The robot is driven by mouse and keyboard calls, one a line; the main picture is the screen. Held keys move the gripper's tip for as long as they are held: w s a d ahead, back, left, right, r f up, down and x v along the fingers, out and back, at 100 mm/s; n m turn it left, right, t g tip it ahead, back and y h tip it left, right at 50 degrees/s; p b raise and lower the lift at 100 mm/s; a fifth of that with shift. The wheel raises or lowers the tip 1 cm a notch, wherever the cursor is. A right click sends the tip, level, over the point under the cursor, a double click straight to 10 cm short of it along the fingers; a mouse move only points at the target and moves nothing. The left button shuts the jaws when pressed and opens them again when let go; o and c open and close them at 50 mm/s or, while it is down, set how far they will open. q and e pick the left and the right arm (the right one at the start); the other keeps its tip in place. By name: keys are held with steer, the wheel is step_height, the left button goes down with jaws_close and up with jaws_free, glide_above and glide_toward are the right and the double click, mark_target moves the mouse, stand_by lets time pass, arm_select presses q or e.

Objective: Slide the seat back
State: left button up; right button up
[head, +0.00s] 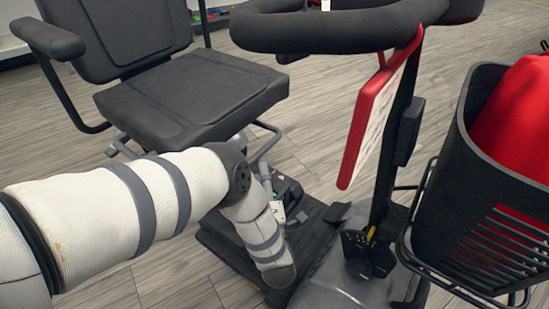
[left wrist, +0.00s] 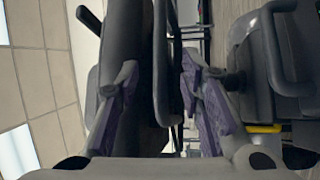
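The scooter seat (head: 190,95) is a black padded cushion with a backrest (head: 125,35) and an armrest (head: 48,38), at upper left in the head view. A thin dark bar (head: 265,148) loops out below the cushion's right edge. I cannot tell whether the fingers touch either. My right gripper is out of view.
The handlebar (head: 340,25) and a red-edged panel (head: 372,118) stand right of the seat. A black basket (head: 478,190) holding something red is at far right. The dark footboard (head: 315,225) lies below. Wood-look floor (head: 325,85) is open around the scooter.

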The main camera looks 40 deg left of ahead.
mark_target(259, 151)
arm_select(q)
steer(key=b+x, duration=0.1)
steer(key=x, duration=0.7)
jaws_close()
